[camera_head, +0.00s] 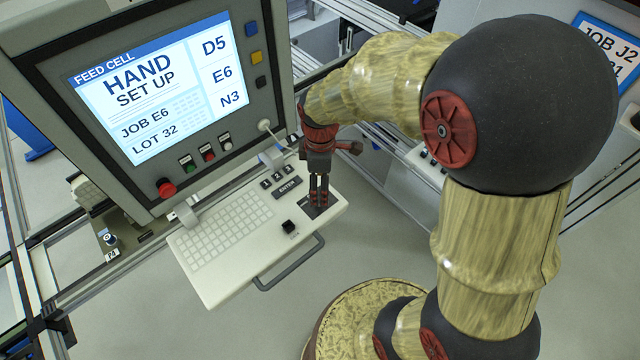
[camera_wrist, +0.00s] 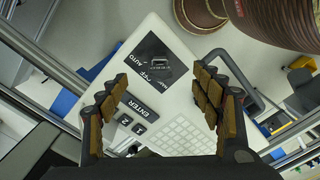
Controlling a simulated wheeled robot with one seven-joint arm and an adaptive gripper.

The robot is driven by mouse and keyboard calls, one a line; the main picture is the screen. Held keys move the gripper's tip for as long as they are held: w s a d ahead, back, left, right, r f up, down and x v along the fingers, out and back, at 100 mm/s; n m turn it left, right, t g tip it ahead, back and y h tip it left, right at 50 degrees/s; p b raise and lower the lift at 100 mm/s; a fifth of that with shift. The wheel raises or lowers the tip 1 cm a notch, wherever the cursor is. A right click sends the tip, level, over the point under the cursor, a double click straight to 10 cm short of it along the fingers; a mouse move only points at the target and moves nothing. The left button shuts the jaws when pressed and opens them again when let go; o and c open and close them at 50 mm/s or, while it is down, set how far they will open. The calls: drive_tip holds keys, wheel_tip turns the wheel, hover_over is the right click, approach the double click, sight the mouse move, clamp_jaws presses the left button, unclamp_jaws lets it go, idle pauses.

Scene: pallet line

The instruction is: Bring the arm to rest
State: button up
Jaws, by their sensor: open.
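My gripper (camera_head: 319,196) hangs pointing down over the right end of the white keyboard shelf (camera_head: 225,272) in the head view. Its fingers are apart with nothing between them. In the wrist view my gripper (camera_wrist: 160,76) has one padded finger on each side of a dark switch plate (camera_wrist: 148,58). The plate carries a small switch and lettering that includes AUTO. Whether the fingertips touch the plate or the shelf, I cannot tell. My arm is bent, reaching in from the right.
A console screen (camera_head: 155,85) reads HAND SET UP, above a red button (camera_head: 166,187). The shelf bears an ENTER key (camera_head: 287,187), a black knob (camera_head: 289,227) and a front handle (camera_head: 290,264). Metal rails run behind. Floor (camera_head: 190,325) is clear in front.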

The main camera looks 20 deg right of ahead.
drive_tip(key=shift+r+p, duration=0.85)
drive_tip(key=shift+r, duration=0.55)
drive_tip(key=shift+s, duration=0.1)
